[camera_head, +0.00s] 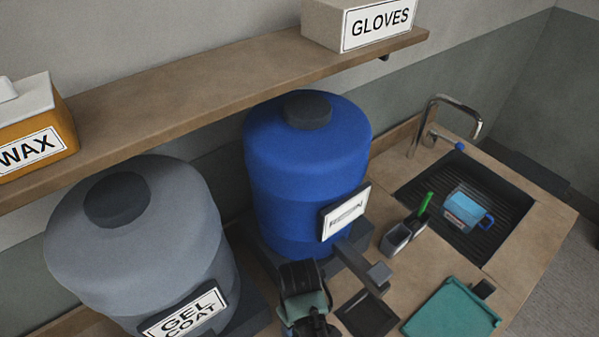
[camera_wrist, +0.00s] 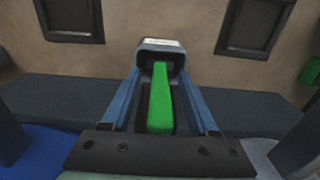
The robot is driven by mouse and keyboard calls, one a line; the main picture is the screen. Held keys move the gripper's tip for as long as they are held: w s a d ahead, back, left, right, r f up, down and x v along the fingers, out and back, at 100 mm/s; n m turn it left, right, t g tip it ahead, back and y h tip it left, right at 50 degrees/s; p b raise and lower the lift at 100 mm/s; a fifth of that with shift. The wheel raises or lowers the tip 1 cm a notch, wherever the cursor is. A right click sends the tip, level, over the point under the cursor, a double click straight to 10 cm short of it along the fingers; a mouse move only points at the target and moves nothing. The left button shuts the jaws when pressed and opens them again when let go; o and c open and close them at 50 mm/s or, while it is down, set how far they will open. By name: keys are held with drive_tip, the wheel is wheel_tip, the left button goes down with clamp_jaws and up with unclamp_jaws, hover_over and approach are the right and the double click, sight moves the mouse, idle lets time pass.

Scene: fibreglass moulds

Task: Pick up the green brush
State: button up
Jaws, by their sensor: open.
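A bright green bar (camera_wrist: 160,97), which looks like a brush handle, stands out in the wrist view. It lies between the two blue fingers of my gripper (camera_wrist: 160,80), which are apart on either side of it. Its far end meets a dark housing with a pale top; I cannot tell whether the fingers touch it. In the head view a green brush handle (camera_head: 425,203) leans up out of a grey two-part holder (camera_head: 397,238), right of the blue drum. My gripper (camera_head: 310,325) is at the bottom centre there, its fingertips mostly hidden. I cannot tell whether both green pieces are one thing.
A dark tray (camera_head: 367,315), a teal board (camera_head: 452,310) and a sink (camera_head: 500,225) holding a blue container lie to the right.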

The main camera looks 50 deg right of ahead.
drive_tip(key=shift+f, duration=0.75)
drive_tip(key=shift+c, duration=0.3)
clamp_jaws()
drive_tip(key=shift+r, duration=0.15)
wheel_tip(320, 180, up, 10)
drive_tip(key=shift+f+b, duration=0.1)
drive_tip(key=shift+b, duration=0.75)
